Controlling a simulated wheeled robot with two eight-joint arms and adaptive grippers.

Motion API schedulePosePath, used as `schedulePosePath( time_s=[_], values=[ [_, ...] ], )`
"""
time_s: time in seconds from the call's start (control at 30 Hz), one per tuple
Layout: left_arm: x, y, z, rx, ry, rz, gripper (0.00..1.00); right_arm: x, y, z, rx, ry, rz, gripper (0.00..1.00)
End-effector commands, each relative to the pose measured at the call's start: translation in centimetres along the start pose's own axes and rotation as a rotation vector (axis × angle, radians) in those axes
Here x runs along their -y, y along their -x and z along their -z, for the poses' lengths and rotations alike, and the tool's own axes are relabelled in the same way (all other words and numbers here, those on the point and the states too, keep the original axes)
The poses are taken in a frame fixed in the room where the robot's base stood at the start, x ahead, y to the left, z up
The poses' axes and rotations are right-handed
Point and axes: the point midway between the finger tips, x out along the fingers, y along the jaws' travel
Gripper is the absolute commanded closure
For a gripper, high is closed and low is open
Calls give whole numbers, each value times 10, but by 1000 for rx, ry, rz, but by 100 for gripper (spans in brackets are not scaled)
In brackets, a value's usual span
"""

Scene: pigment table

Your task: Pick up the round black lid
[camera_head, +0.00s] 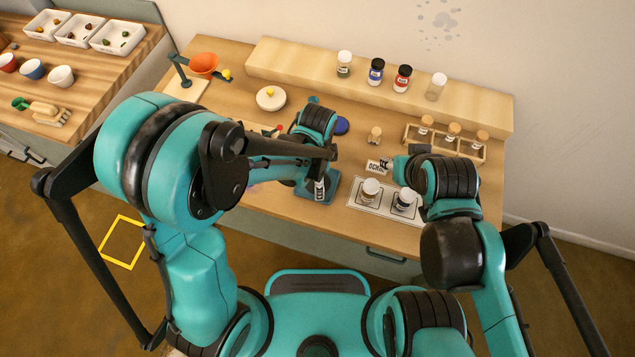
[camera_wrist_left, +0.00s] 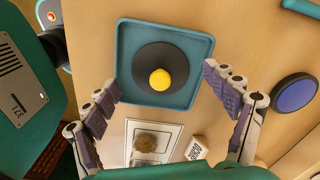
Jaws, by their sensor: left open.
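The round black lid (camera_wrist_left: 181,58) with a yellow knob (camera_wrist_left: 160,79) lies on a square teal tray (camera_wrist_left: 124,40) in the left wrist view. My left gripper (camera_wrist_left: 163,78) is open, its two fingers spread on either side of the lid, with nothing between them but the view down to the knob. In the head view my left gripper (camera_head: 320,188) is over the teal tray (camera_head: 331,184), and the arm hides the lid. My right gripper (camera_head: 386,163) is beside the ochre card; its fingers are too small to read.
A blue disc (camera_wrist_left: 295,95) lies to the right of the tray in the wrist view. A wooden rack (camera_head: 462,151) of jars and a shelf (camera_head: 300,58) stand behind.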

Motion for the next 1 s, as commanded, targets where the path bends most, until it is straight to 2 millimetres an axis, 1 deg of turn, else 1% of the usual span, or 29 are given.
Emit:
schedulePosePath(
  time_s=[0.07, 0.27, 0.37, 0.4, 0.5, 0.7, 1.0],
  values=[
    [0, -4, 0, 0, 0, 0, 14, 0, -2, -1, 0, 0, 0, 60],
    [0, -4, 0, 0, 1, 0, 14, 0, -1, 0, 0, 0, 0, 60],
    [0, -4, 0, 0, 1, 0, 38, 0, -1, 0, 0, 0, 0, 60],
    [0, -4, 0, 0, 1, 0, 49, 0, -1, 0, 0, 0, 0, 60],
    [0, -4, 0, 0, 1, 0, 73, 0, -1, 0, 0, 0, 0, 60],
    [0, -4, 0, 0, 1, 0, 82, 0, -1, -1, 0, 0, 0, 60],
    [0, -5, 0, 0, 1, 1, 84, 0, -1, -1, 0, 0, 0, 60]
  ],
)
